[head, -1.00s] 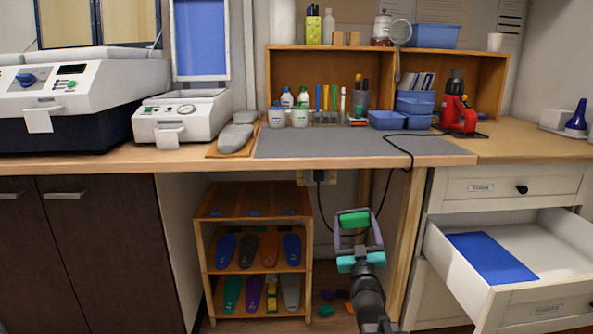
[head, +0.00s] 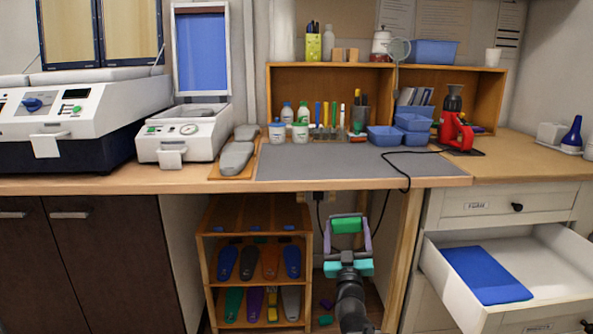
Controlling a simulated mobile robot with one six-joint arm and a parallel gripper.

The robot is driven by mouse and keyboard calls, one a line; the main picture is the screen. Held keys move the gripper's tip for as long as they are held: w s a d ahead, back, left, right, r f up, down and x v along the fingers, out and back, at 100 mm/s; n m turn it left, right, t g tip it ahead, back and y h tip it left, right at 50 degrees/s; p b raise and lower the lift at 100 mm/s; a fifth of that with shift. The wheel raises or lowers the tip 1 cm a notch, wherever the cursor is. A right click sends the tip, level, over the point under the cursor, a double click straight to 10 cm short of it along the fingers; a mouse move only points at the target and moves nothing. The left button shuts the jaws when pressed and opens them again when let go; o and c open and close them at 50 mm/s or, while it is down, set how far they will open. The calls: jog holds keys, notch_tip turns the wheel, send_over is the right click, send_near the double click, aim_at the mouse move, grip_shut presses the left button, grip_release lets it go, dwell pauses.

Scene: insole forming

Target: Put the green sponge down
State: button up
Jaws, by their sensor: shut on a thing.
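My gripper (head: 347,237) is in the lower middle of the head view, in front of the open space under the workbench. It is shut on the green sponge (head: 347,226), which sits between its two fingers. The sponge is held in the air, just below the front edge of the bench. No surface touches the sponge from what I can see.
The grey mat (head: 330,165) on the workbench has free room at its front. A wooden shelf (head: 207,262) with several coloured insoles stands left of my gripper. An open drawer (head: 550,270) with a blue sheet (head: 486,275) is at the right. A black cable (head: 383,212) hangs behind my gripper.

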jog(key=r+p, duration=0.1)
jog(key=r+h+p, duration=0.1)
jog(key=r+p, duration=0.1)
jog(key=shift+s+a+m+h, duration=0.2)
jog(key=shift+s+m+h, duration=0.1)
jog(key=shift+m, duration=0.1)
jog(key=r+p, duration=0.1)
jog(key=m+h+p, duration=0.1)
jog(key=p, duration=0.1)
jog(key=shift+s+r, duration=0.35)
jog(key=s+d+r+m+g+h+p, duration=0.2)
jog(key=s+r+m+g+h+p, duration=0.2)
jog(key=p, duration=1.4)
jog(key=shift+s+d+r+m+g+h, duration=0.2)
jog(key=shift+s+r+m+g+h, duration=0.2)
jog(key=shift+s+m+g+h, duration=2.6)
jog(key=n+h, duration=0.1)
jog(key=n+t+h, duration=0.1)
jog(key=h, duration=0.1)
jog(key=shift+s, duration=0.25)
